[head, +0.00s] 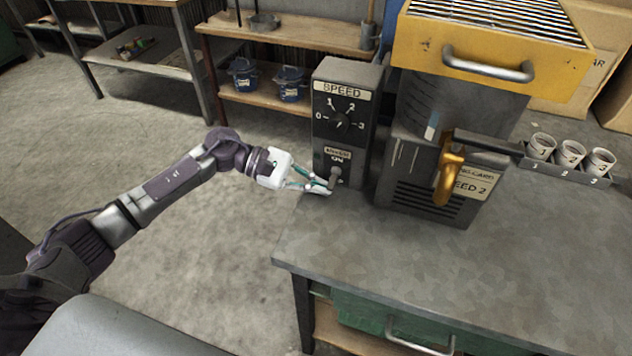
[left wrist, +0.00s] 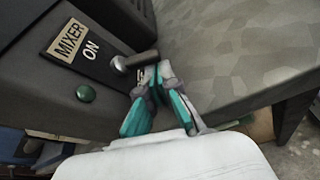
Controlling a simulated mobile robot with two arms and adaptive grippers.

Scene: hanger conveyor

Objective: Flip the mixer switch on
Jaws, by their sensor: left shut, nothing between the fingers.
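The mixer switch is a short grey lever (head: 335,176) low on the dark control box (head: 322,122), under a MIXER label and the word ON. In the left wrist view the lever (left wrist: 138,60) sticks out from the panel beside ON, over a mark partly hidden by my fingers. A green round lamp or button (left wrist: 85,93) is beside it. My left gripper (head: 329,188) is shut and empty, its fingertips right at the lever, seemingly touching it; exact contact is unclear. In the left wrist view my left gripper (left wrist: 153,75) is just below the lever. My right gripper is not in view.
The box stands on a grey workbench (head: 400,260). A machine with a yellow hopper (head: 490,45) and an orange lever (head: 448,172) stands to its right. A speed dial (head: 341,122) is above the switch. A rack of numbered cups (head: 570,172) is at right.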

